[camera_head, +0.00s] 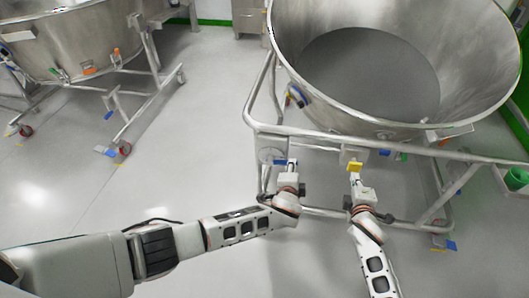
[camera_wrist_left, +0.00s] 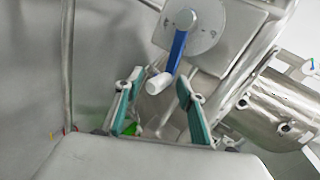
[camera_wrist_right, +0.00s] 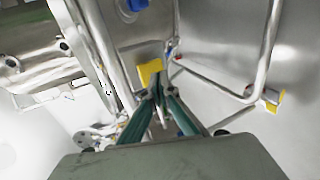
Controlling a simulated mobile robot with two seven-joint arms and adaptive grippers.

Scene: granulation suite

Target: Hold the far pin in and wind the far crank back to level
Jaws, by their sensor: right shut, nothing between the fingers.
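The crank (camera_wrist_left: 178,52) has a blue arm on a round grey disc and a white knob (camera_wrist_left: 158,83). In the left wrist view its arm hangs down, tilted slightly left. In the head view the crank's blue arm (camera_head: 280,162) is at the frame's left corner. My left gripper (camera_head: 288,178) is open in front of it, and the knob shows between its teal fingers (camera_wrist_left: 160,102). A yellow block (camera_head: 354,166), seemingly the pin, is on the front of the frame. My right gripper (camera_wrist_right: 160,98) is shut and empty, its tips at the yellow block (camera_wrist_right: 150,72); contact is unclear.
A large steel bowl (camera_head: 460,70) sits in the tubular frame (camera_head: 262,100) above both grippers. Another steel vessel (camera_head: 85,35) on a wheeled frame stands at the back left. The floor between the frames is clear.

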